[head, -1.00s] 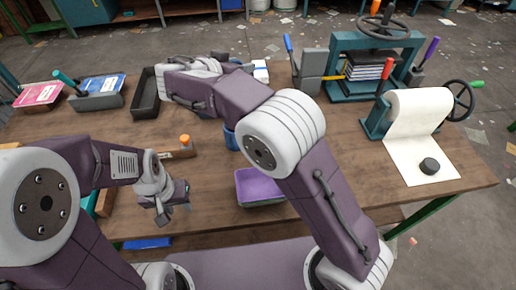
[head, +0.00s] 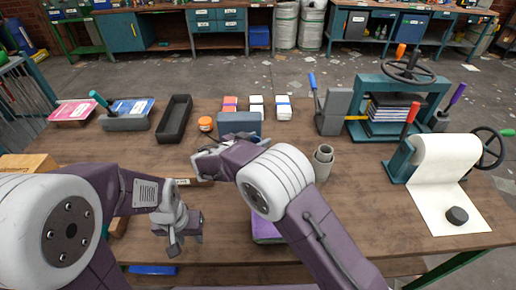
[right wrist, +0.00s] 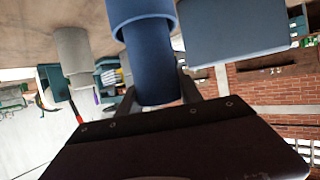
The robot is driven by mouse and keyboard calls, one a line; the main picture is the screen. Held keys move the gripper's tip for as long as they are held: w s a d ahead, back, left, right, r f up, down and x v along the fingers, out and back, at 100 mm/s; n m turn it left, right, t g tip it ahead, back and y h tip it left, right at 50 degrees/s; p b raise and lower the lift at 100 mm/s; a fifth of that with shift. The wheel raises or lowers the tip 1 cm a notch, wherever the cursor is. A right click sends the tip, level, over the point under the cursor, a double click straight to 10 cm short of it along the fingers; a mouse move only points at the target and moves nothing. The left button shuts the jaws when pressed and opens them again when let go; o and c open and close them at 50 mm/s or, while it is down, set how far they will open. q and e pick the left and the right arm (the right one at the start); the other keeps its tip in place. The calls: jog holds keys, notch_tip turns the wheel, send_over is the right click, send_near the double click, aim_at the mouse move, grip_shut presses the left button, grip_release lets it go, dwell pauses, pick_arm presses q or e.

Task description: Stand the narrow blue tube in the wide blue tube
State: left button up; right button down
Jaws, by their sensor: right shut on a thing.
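In the right wrist view, my right gripper (right wrist: 153,90) is shut on the narrow blue tube (right wrist: 150,62), one finger on each side near its end. The wide blue tube (right wrist: 142,10) is at the top edge of that view. The narrow tube lines up with its mouth and seems to enter it; how deep I cannot tell. In the head view my right arm hides both blue tubes and the right fingertips. My left gripper (head: 185,244) hangs over the front of the table, its fingers apart and empty.
Grey tubes (head: 323,163), one inside the other, stand right of my right arm. A blue-grey box (head: 238,124) is behind it. A black tray (head: 174,119), an orange-capped jar (head: 206,124) and a press (head: 397,95) stand further back. A purple tray (head: 266,229) is partly hidden.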

pick_arm(q)
jog(key=shift+r, duration=0.1)
pick_arm(e)
notch_tip(320, 180, down, 4)
jog(key=shift+r, duration=0.15)
pick_arm(q)
jog(key=shift+f+b, duration=0.7)
jog(key=shift+f, duration=0.1)
pick_arm(e)
jog(key=shift+f, duration=0.35)
pick_arm(q)
jog(key=shift+r, duration=0.1)
pick_arm(e)
jog(key=c, duration=0.8)
grip_release()
jog(key=shift+r, duration=0.1)
